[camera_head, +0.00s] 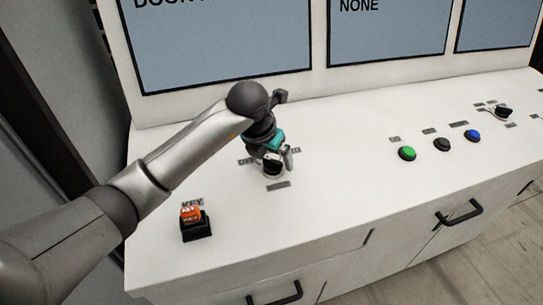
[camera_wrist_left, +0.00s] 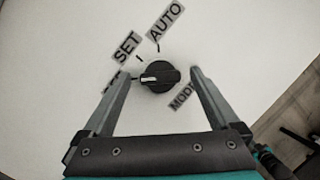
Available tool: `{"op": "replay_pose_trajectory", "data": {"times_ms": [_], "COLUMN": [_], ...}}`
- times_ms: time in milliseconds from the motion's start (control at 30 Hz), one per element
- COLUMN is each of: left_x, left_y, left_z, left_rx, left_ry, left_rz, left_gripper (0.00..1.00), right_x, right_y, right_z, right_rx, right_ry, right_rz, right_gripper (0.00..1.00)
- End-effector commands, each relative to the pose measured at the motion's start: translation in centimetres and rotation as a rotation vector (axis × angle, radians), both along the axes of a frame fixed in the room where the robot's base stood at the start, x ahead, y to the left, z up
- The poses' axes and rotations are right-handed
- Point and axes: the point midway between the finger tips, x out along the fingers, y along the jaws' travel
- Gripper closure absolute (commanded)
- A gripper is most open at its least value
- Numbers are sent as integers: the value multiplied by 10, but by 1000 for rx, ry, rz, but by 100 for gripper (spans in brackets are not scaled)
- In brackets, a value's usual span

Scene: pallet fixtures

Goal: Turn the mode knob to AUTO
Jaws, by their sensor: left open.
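The black mode knob (camera_wrist_left: 159,77) sits on the white panel between my open left gripper's fingers (camera_wrist_left: 157,73) in the left wrist view. The fingers stand on either side of it, with gaps visible. The knob's white pointer mark faces left, toward a label partly hidden by the left finger. The SET label (camera_wrist_left: 126,47) and AUTO label (camera_wrist_left: 166,21) lie above the knob. The MODE label (camera_wrist_left: 182,97) is partly covered by the right finger. In the head view, my left gripper (camera_head: 279,161) points down over the knob, largely hiding it. My right gripper is not in view.
An orange key switch block (camera_head: 191,214) stands on the console at front left. Green (camera_head: 407,153), black (camera_head: 442,144) and blue (camera_head: 472,135) buttons lie to the right, with another black knob (camera_head: 503,112) farther right. Screens rise behind. The console between gripper and buttons is clear.

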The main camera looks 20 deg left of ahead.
Motion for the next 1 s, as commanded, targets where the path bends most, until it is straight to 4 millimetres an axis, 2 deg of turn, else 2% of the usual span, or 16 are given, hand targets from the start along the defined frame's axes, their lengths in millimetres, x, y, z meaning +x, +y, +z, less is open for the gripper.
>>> {"op": "replay_pose_trajectory", "data": {"times_ms": [167,900,1000], "left_x": [0,0,0], "left_y": [0,0,0], "left_z": [0,1,1], "left_rx": [0,0,-1], "left_ry": [0,0,-1], "left_rz": [0,1,0], "left_gripper": [6,89,91], "right_x": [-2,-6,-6], "right_y": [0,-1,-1], "right_z": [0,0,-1], "right_rx": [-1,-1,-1], "right_ry": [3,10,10], "right_rz": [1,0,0], "right_gripper": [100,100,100]}}
